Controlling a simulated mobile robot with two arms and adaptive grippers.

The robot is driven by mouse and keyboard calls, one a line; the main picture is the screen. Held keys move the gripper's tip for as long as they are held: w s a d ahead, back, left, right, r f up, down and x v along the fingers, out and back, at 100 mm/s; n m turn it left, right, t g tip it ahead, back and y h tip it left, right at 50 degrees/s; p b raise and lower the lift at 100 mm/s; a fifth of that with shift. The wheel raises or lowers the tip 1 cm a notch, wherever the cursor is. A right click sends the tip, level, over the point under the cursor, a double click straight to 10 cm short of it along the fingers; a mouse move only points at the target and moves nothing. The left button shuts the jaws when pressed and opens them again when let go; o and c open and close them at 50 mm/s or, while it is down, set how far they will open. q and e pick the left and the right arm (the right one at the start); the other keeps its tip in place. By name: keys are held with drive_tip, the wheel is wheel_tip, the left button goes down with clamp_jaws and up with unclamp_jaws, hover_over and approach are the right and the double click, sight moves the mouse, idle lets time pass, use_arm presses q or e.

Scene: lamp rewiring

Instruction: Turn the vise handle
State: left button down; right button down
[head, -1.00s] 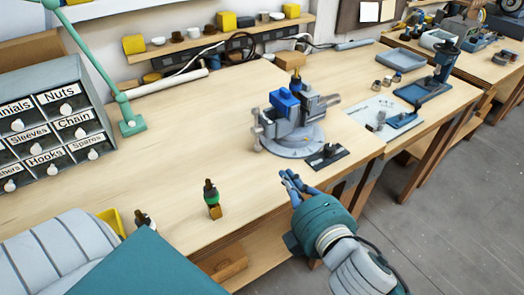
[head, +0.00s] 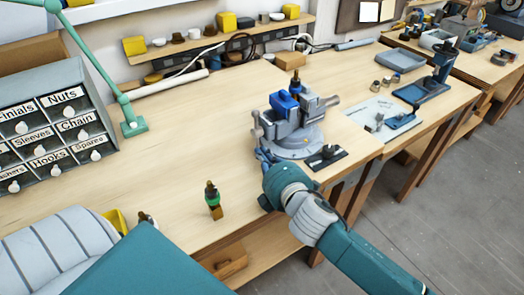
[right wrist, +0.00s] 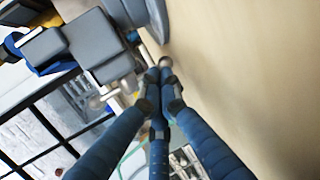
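The grey vise (head: 300,137) with blue jaw parts (head: 285,102) stands on a round base near the bench's front edge. Its handle (head: 256,133) is a thin bar with knobbed ends on the vise's left side. My right gripper (head: 264,157) has its blue fingers at the handle's lower end, left of the vise base. In the right wrist view, the fingers (right wrist: 160,92) converge close together near a small rounded knob (right wrist: 165,61). The grey vise body (right wrist: 85,45) is at upper left there. Whether the fingers grip the handle is unclear. My left gripper is out of view.
A small green-and-dark socket piece (head: 212,198) stands on the bench left of my right arm. A black plate (head: 326,157) lies right of the vise. The labelled drawer cabinet (head: 55,125) and green lamp base (head: 133,126) are farther left.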

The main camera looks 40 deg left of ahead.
drive_tip(key=shift+w+a+f, duration=0.1)
drive_tip(key=shift+w+a, duration=0.2)
drive_tip(key=shift+a, duration=0.1)
